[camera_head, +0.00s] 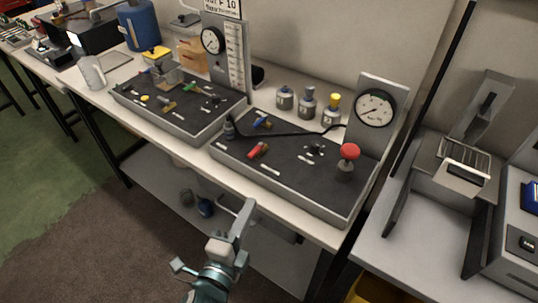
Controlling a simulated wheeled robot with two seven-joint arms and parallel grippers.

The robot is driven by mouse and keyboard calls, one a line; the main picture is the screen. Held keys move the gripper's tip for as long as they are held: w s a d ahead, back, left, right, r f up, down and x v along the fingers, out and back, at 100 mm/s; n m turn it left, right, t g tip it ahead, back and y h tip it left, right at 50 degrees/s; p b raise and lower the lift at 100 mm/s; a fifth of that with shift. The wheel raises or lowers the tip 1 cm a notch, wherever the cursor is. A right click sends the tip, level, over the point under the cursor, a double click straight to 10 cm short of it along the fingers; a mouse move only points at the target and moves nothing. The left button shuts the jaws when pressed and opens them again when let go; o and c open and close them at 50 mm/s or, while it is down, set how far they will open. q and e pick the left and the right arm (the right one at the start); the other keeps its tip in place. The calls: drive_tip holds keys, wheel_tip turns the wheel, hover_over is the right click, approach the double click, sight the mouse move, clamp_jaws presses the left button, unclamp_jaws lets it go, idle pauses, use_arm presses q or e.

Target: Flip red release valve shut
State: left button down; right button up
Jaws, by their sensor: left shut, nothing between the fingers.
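A red valve handle (258,150) lies at a slant on the dark panel (290,165) of the nearer grey-rimmed tray on the bench. A red round knob (349,151) stands upright near the tray's right end; which of the two is the release valve is not marked. My left gripper (248,204) reaches up from the bottom of the view. It is shut and empty, in front of the bench's front edge, short of the red handle and apart from it. My right gripper is not in view.
A blue handle (262,121), a black hose and a round gauge (375,108) are on the same tray. Several small canisters (307,101) stand behind it. A second tray (180,104) with valves is to the left. A grey machine (455,170) stands to the right.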

sight(256, 150)
use_arm(q)
drive_tip(key=r, duration=0.1)
drive_tip(key=d+r+m+h, duration=0.1)
drive_tip(key=shift+d+r, duration=0.15)
drive_tip(key=shift+r, duration=0.15)
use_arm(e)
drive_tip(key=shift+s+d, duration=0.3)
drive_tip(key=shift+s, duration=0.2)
use_arm(q)
drive_tip(key=shift+w, duration=0.1)
